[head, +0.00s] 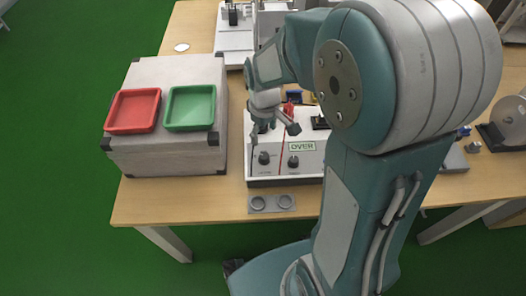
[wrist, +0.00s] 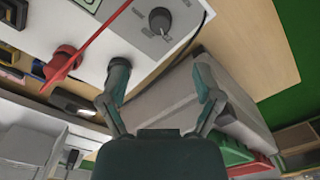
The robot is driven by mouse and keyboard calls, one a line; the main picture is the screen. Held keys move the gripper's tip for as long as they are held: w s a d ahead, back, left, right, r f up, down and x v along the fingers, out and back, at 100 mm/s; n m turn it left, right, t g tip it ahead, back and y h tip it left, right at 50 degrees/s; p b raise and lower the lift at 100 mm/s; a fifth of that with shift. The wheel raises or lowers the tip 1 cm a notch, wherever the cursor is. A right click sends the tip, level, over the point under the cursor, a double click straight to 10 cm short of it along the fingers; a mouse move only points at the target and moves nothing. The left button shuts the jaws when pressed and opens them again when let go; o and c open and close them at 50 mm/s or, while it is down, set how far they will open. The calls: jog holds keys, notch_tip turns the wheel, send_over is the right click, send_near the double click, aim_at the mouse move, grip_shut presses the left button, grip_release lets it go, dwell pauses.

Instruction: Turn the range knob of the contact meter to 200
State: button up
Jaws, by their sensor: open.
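The contact meter (head: 312,163) is a white box on the table with a green OVER display (head: 302,146). Two dark knobs stand on its front: a left knob (head: 264,157) and a right knob (head: 293,161). I cannot read which is the range knob. In the wrist view one dark knob (wrist: 160,20) with a pale pointer mark sits beyond my fingertips; its scale is too small to read. My gripper (head: 273,132) is over the meter, behind the knobs. It is open in the wrist view (wrist: 160,65), with nothing between its fingers and apart from that knob.
A thin red strip (wrist: 95,34) crosses the panel, near a red round part (wrist: 62,60). A grey box (head: 165,157) with a red tray (head: 133,110) and a green tray (head: 190,107) stands close left of the meter.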

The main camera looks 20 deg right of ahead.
aim_at(264, 155)
notch_tip(264, 155, down, 11)
jog(key=shift+r, duration=0.1)
dwell(0.3)
grip_shut()
